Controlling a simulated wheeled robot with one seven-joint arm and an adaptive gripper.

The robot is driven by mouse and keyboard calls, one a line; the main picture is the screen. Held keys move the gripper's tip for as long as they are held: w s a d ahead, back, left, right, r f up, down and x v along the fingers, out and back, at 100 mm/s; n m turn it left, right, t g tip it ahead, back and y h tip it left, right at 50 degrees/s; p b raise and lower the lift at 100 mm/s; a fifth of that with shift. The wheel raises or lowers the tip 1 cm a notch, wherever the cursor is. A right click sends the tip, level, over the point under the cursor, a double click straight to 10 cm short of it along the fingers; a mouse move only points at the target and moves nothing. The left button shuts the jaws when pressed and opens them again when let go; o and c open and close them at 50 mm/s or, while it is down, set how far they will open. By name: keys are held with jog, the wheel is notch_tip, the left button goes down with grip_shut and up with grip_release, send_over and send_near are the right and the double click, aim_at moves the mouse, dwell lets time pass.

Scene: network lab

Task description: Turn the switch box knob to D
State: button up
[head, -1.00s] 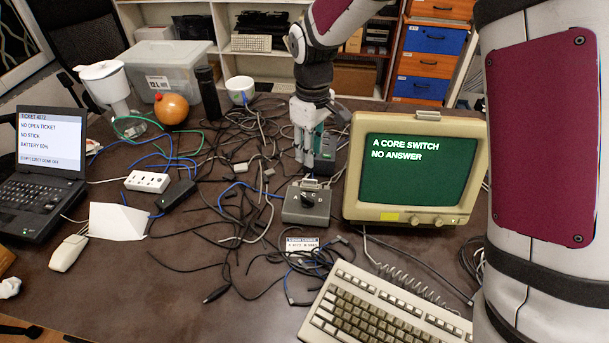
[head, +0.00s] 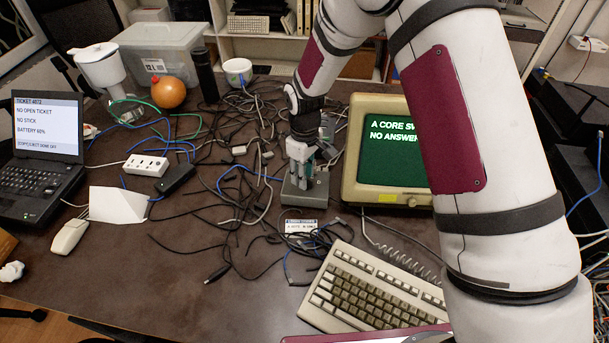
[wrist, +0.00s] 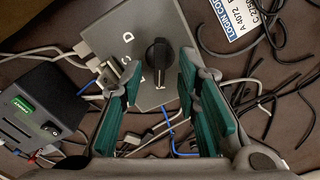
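The switch box (wrist: 112,38) is a grey box on the table.
The monitor (head: 354,180) stands close right of the box. The keyboard (head: 370,290) lies in front. Loose cables (head: 235,235) surround the box. A white label card (head: 299,226) lies before it.

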jog(key=shift+f, duration=0.55)
grip_shut()
